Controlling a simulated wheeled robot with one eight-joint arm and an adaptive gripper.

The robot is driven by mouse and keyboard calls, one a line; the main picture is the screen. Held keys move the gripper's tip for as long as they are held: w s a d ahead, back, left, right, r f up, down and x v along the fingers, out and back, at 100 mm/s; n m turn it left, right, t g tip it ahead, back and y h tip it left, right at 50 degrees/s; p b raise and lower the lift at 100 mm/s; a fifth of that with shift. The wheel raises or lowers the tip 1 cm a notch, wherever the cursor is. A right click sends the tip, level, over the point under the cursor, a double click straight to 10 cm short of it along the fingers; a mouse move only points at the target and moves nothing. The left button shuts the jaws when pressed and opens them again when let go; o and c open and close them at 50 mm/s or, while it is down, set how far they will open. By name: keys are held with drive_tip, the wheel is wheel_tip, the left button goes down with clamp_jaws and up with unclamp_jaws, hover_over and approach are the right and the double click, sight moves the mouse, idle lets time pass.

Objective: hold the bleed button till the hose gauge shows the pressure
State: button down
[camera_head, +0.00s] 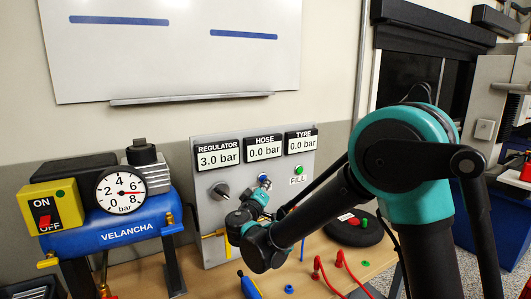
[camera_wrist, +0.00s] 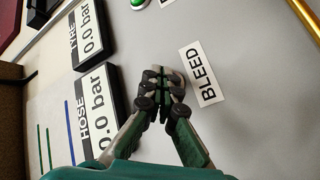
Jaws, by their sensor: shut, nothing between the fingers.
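The hose gauge (camera_head: 263,148) reads 0.0 bar on the grey panel; it also shows sideways in the wrist view (camera_wrist: 98,112). The BLEED label (camera_wrist: 204,73) is beside my fingertips in the wrist view. My gripper (camera_wrist: 163,78) is shut and empty, its fingertips at the panel face next to that label. The bleed button is hidden behind the fingertips in the wrist view. In the head view a small blue button (camera_head: 263,178) shows just above my gripper (camera_head: 265,187). I cannot tell whether the fingertips touch or press it.
The regulator gauge (camera_head: 218,157) reads 3.0 bar, with a black knob (camera_head: 219,191) below it. The tyre gauge (camera_head: 301,142) reads 0.0 bar, above a green FILL button (camera_head: 298,169). A blue compressor tank (camera_head: 117,227) stands left. A black wheel (camera_head: 353,228) lies on the bench.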

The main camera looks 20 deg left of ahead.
drive_tip(key=shift+s+d, duration=0.3)
drive_tip(key=shift+d, duration=0.1)
drive_tip(key=shift+s, duration=0.1)
drive_tip(key=s+d, duration=0.1)
drive_tip(key=d, duration=0.1)
drive_tip(key=s+d, duration=0.1)
drive_tip(key=s, duration=0.1)
drive_tip(key=shift+d, duration=0.4)
idle(1.5)
